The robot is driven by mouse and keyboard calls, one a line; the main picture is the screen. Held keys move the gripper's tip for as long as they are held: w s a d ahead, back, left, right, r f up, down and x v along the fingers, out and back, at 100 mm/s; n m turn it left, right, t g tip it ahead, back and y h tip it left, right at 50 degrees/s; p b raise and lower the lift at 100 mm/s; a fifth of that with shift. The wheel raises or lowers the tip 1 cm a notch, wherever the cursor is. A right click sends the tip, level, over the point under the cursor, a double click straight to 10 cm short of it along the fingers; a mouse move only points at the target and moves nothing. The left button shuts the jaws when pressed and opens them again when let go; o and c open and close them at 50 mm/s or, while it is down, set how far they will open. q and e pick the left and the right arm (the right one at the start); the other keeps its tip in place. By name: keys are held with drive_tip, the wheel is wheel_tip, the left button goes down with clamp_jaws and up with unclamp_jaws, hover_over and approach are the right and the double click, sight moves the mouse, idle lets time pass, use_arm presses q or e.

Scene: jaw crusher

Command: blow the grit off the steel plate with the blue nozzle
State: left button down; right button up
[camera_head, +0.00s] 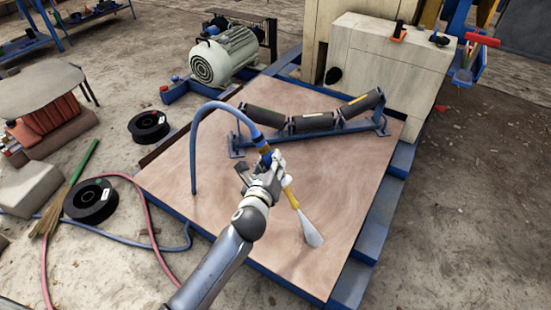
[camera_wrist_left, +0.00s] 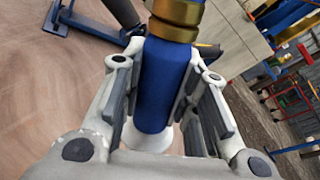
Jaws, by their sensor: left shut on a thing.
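My left gripper (camera_head: 264,172) is shut on the blue nozzle (camera_wrist_left: 165,85), with a brass fitting at its hose end. In the head view, a yellow section and a pale flared tip (camera_head: 312,235) stick out below the gripper, in line with the nozzle, pointing down toward the front right. The tip is over the steel plate (camera_head: 225,205); whether it touches cannot be told. The plate is broad, with a patchy brownish surface; separate grains of grit cannot be made out. My right gripper is not in view.
A blue hose (camera_head: 194,140) arches from the nozzle down to the plate's left part. A roller frame (camera_head: 315,123) stands on the plate's far side. A motor (camera_head: 225,55) stands behind. Black spools (camera_head: 90,200), a broom (camera_head: 75,180) and a red hose (camera_head: 150,220) lie left.

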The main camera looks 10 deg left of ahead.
use_arm(q)
drive_tip(key=shift+s+a, duration=0.2)
drive_tip(key=shift+s, duration=0.4)
drive_tip(key=shift+s+a, duration=0.2)
drive_tip(key=shift+s, duration=0.35)
drive_tip(key=w+a+p, duration=0.3)
drive_tip(key=a, duration=0.6)
drive_tip(key=shift+w+a, duration=0.15)
drive_tip(key=shift+a, duration=0.1)
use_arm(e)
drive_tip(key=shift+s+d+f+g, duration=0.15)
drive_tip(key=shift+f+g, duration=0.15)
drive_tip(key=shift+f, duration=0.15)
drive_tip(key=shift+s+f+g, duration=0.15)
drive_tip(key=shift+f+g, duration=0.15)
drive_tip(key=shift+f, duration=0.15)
use_arm(q)
drive_tip(key=shift+r, duration=0.1)
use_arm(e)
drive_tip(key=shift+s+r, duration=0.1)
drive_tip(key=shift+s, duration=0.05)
